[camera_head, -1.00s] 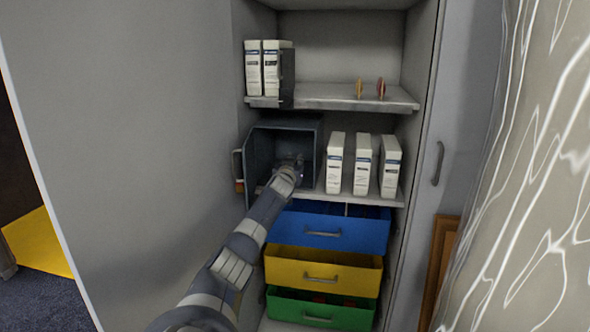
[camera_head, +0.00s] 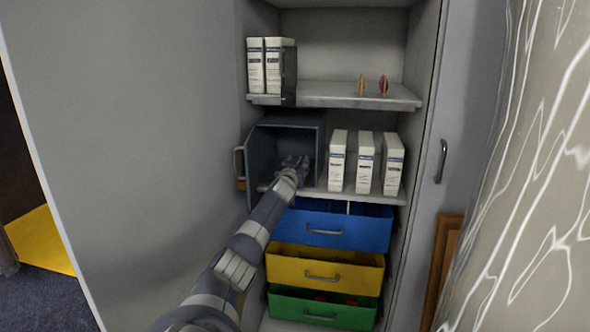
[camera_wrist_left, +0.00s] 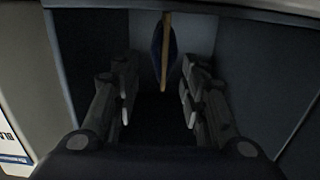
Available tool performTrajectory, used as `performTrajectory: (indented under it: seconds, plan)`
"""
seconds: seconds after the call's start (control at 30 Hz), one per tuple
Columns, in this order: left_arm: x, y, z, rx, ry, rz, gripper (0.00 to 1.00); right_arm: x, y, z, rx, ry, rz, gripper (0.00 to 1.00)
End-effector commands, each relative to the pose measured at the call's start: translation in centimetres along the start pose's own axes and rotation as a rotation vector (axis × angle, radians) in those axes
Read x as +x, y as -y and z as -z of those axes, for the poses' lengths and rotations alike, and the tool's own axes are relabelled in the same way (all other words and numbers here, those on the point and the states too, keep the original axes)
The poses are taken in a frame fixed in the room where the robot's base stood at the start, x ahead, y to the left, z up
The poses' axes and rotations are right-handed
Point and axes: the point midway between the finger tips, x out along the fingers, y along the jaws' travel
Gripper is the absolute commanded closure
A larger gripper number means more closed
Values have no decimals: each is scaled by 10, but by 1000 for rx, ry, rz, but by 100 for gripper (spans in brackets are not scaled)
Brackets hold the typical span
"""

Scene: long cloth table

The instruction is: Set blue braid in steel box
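The steel box (camera_head: 267,140) is a dark grey open box on the middle shelf of the cabinet, its door swung out to the left. My left gripper (camera_head: 300,163) reaches into its opening. In the left wrist view my left gripper (camera_wrist_left: 157,105) is open, with a wide gap between the fingers. A dark blue, thin oval thing with a tan edge, likely the blue braid (camera_wrist_left: 158,50), stands upright inside the box, beyond and between the fingertips. Neither finger appears to touch it. In the head view the braid is hidden or too small to tell. My right gripper is not in view.
White binders (camera_head: 365,162) stand right of the box. Below are open blue (camera_head: 335,232), yellow (camera_head: 325,267) and green (camera_head: 322,308) drawers.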

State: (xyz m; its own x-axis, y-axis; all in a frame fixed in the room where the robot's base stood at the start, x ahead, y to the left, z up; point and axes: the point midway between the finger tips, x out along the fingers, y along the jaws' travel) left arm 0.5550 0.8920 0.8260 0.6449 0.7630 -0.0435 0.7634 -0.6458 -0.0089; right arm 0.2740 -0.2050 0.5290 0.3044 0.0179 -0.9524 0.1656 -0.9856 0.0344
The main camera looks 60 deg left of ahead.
Motion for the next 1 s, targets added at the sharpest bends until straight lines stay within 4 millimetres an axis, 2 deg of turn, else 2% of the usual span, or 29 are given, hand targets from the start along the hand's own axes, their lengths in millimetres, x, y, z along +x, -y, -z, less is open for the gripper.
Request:
performTrajectory:
  seconds: [0.2,0.43,0.53,1.0]
  plan:
    - [-11,-2,-1,1,0,-4,61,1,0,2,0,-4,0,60]
    - [-33,0,0,4,-1,-1,61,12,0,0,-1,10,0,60]
    - [-44,-2,-1,2,1,-4,61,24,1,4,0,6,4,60]
    - [-101,-1,0,0,1,-2,61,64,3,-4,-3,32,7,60]
